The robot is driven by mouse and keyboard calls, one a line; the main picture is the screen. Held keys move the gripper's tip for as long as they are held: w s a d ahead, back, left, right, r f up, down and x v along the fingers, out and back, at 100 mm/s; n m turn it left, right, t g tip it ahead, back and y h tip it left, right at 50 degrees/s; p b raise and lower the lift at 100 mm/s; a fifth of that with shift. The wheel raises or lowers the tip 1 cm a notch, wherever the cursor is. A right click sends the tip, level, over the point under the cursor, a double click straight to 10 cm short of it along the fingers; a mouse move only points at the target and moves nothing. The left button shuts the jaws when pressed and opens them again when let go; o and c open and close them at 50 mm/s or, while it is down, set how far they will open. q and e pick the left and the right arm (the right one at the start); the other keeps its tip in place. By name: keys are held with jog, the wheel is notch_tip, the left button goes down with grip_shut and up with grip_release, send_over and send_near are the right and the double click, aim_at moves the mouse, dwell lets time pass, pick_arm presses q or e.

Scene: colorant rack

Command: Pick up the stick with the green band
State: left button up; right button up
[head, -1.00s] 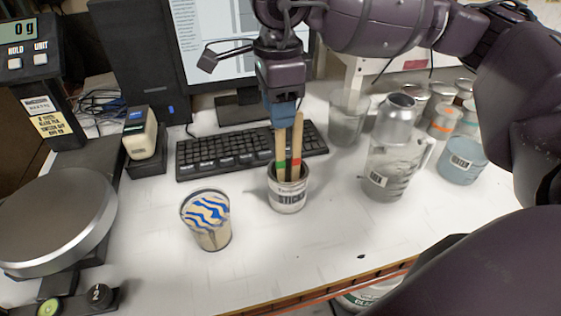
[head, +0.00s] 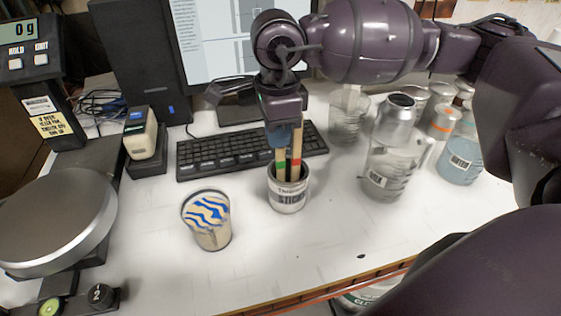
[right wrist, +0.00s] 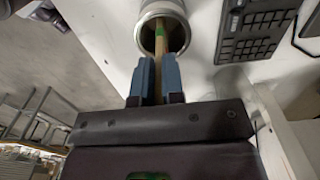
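The stick with the green band (head: 281,164) stands in a small labelled can (head: 289,199), left of a stick with a red band (head: 295,165). My right gripper (head: 284,146) points down over the can, its fingers around the upper part of the green-banded stick and hiding its top. In the right wrist view the green band (right wrist: 160,31) shows inside the can's rim. The blue fingers (right wrist: 157,75) stand either side of the stick with a narrow gap, so they look open; contact is unclear. My left gripper is out of view.
A keyboard (head: 215,155) lies behind the can. A scale (head: 55,218) is far left. The front table is clear.

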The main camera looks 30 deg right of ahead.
grip_shut()
jog(key=shift+r, duration=0.1)
